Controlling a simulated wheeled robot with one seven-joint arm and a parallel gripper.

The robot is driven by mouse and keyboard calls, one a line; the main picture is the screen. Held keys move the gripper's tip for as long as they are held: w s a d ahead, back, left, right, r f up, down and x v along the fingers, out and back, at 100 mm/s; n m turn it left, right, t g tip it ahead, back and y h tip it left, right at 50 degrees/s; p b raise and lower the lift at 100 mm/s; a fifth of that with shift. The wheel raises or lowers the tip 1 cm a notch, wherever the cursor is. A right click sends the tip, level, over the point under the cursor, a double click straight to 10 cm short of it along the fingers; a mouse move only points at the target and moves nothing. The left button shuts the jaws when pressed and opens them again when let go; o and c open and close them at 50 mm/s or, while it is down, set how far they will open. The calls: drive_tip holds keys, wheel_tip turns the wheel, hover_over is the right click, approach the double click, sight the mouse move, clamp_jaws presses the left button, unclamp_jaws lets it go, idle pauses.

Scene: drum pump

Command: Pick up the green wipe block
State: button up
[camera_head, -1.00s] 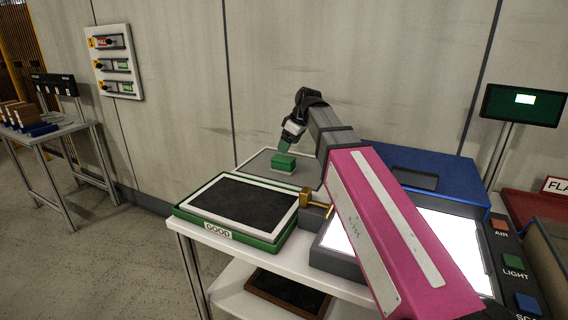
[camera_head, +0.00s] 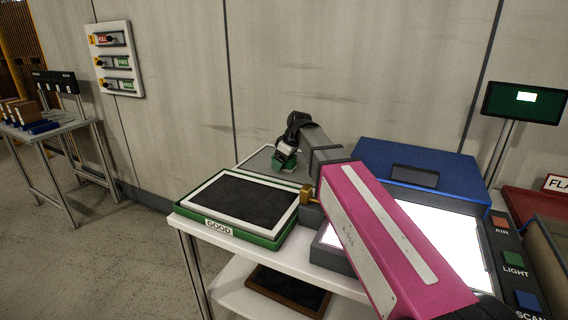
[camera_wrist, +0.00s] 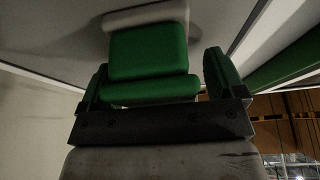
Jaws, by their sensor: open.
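The green wipe block (camera_head: 282,166) rests on a grey tray at the back of the white table, partly hidden by my gripper (camera_head: 286,155) in the head view. In the wrist view the green block (camera_wrist: 148,52) fills the middle, with a pale base on its far side. My gripper (camera_wrist: 155,82) is open there, with one finger on each side of the block. A gap shows beside the right finger; contact at the left finger is hard to tell.
The grey tray (camera_head: 252,167) lies near the wall. A green-framed GOOD tray (camera_head: 242,200) stands in front of it. A blue-lidded box (camera_head: 420,160) and a bright light panel (camera_head: 435,232) are to the right, with a brass-coloured fitting (camera_head: 307,194) between.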

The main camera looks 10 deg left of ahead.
drive_tip(key=c, duration=1.1)
drive_tip(key=shift+o, duration=0.2)
drive_tip(key=shift+r, duration=0.1)
drive_tip(key=shift+r, duration=0.5)
drive_tip(key=r, duration=0.3)
drive_tip(key=shift+s+a+r, duration=0.25)
drive_tip(key=shift+s+a, duration=0.1)
drive_tip(key=s+a+r, duration=0.6)
drive_tip(key=s+a, duration=0.1)
drive_tip(key=shift+s+a+r, duration=0.15)
drive_tip(key=shift+s+a, duration=0.1)
drive_tip(key=shift+a, duration=0.1)
